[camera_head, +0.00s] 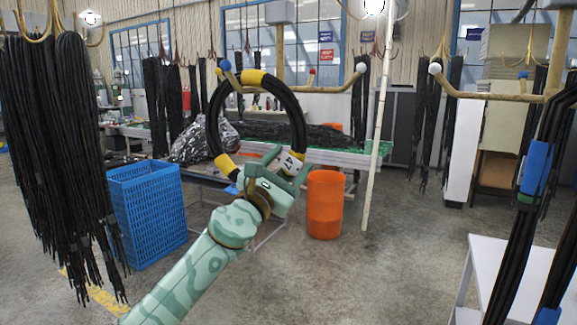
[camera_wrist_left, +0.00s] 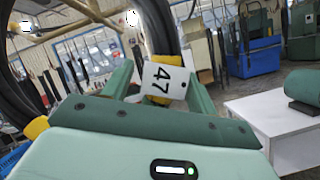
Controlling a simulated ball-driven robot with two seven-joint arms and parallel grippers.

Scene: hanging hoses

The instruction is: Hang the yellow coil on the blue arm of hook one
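The yellow coil (camera_head: 299,112) is a black hose ring with yellow bands and a white tag marked 47. It stands upright in the head view. My left gripper (camera_head: 284,168) is shut on its lower right side, by the tag. In the left wrist view the coil (camera_wrist_left: 158,28) rises between the fingers (camera_wrist_left: 158,88). A blue ball tip (camera_head: 226,65) shows at the ring's upper left edge, on a hook that also has a red tip (camera_head: 312,72) and a white tip (camera_head: 361,68). I cannot tell whether the ring is around the blue arm or in front of it. My right gripper is out of view.
Another hook at the right has a white tip (camera_head: 435,68) and a blue tip (camera_head: 523,75), with blue-banded black hoses (camera_head: 538,168) hanging nearby. Hoses (camera_head: 50,150) hang at left. A blue crate (camera_head: 150,215), orange bin (camera_head: 325,205) and white table (camera_head: 515,265) stand around.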

